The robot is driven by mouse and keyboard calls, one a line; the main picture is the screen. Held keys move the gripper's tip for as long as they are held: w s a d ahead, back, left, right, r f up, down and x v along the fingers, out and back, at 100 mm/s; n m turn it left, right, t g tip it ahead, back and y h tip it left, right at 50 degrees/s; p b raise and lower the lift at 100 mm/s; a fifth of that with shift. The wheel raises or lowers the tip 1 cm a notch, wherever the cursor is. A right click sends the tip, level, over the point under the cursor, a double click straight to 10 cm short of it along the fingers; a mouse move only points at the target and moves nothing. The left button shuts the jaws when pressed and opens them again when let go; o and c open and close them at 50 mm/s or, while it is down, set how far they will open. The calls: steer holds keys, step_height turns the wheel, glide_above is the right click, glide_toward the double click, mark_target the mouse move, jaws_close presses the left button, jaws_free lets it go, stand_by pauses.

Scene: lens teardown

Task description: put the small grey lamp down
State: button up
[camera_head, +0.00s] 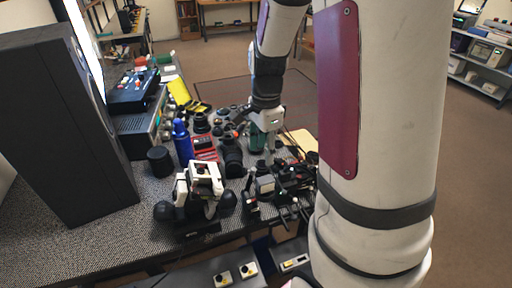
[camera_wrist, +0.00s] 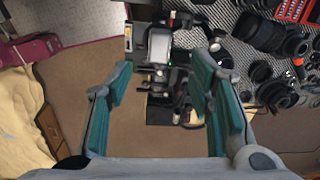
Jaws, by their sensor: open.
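My gripper (camera_head: 262,146) is over the cluttered bench in the head view. In the wrist view its teal-padded fingers (camera_wrist: 161,75) stand wide apart with nothing clamped between them. A small grey block-shaped thing (camera_wrist: 160,45), which looks like the small grey lamp, sits beyond the fingertips among black gear in the wrist view. It seems to be the grey-faced piece (camera_head: 265,184) just below my gripper in the head view. It appears upright and apart from the fingers. Its base is hidden by dark parts and cables.
Black lenses (camera_head: 232,157), a blue bottle (camera_head: 182,142) and a red case (camera_head: 205,148) crowd the bench left of my gripper. A white-and-black device (camera_head: 200,182) stands nearer the front. A large black box (camera_head: 62,125) fills the left. Bare bench (camera_head: 75,235) lies front left.

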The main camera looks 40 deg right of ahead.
steer(key=s+a+r+n+t, duration=0.5)
steer(key=s+a+r+n, duration=0.8)
steer(key=n, duration=0.7)
step_height(320, 180, up, 4)
steer(key=shift+s+a+r, duration=0.25)
steer(key=shift+s+a, duration=0.15)
steer(key=shift+a, duration=0.6)
